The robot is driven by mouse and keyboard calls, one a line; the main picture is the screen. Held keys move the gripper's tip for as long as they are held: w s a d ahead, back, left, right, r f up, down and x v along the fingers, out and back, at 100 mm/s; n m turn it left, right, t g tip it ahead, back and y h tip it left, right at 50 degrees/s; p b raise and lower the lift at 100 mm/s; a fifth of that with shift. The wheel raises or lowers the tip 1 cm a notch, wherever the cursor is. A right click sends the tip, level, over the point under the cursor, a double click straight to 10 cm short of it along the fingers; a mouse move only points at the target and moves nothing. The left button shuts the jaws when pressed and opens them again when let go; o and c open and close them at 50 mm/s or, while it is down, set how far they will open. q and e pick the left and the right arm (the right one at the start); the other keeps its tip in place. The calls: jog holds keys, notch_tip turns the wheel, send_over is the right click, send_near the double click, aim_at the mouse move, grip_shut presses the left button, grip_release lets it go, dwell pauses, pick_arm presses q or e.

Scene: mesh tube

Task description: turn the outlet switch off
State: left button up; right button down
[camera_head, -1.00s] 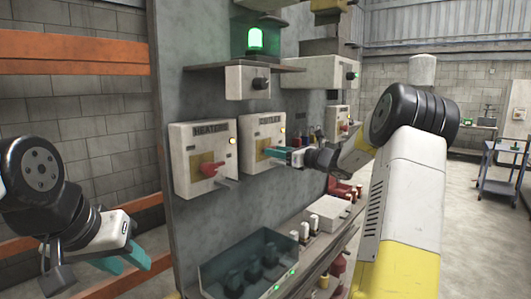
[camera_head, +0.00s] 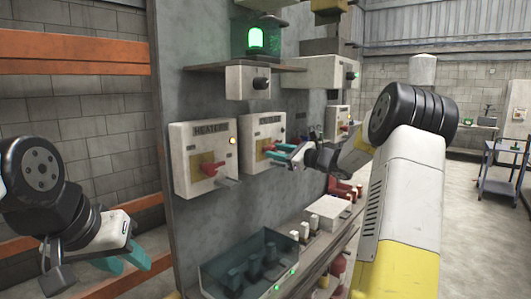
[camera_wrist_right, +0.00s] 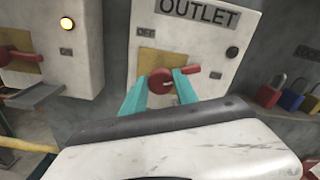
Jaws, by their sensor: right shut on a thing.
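The outlet box (camera_head: 262,132) is a pale box on the grey panel, and its OUTLET label shows in the right wrist view (camera_wrist_right: 198,13). Its red rotary switch (camera_wrist_right: 161,86) sits on a yellowish plate, with the handle pointing right. The lamp on this box (camera_wrist_right: 232,52) is dark. My right gripper (camera_wrist_right: 165,79) has its teal fingers on both sides of the switch knob and is shut on it. In the head view this gripper (camera_head: 272,155) reaches the box from the right. My left gripper (camera_head: 124,258) is open and empty at the lower left, away from the panel.
The heater box (camera_head: 203,150), with a red switch and lit yellow lamp, stands left of the outlet box. A green lamp (camera_head: 256,38) glows above. Padlocks (camera_wrist_right: 292,95) hang at right. A clear-walled bin (camera_head: 215,275) lies below.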

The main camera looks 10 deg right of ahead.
jog(key=n, duration=1.3)
jog(key=shift+s+a+f, duration=0.1)
jog(key=shift+f, duration=0.1)
jog(key=shift+n, duration=0.3)
jog(key=c, duration=0.9)
grip_release()
jog(key=shift+c, duration=0.2)
jog(key=v, duration=0.8)
jog(key=shift+a, duration=0.1)
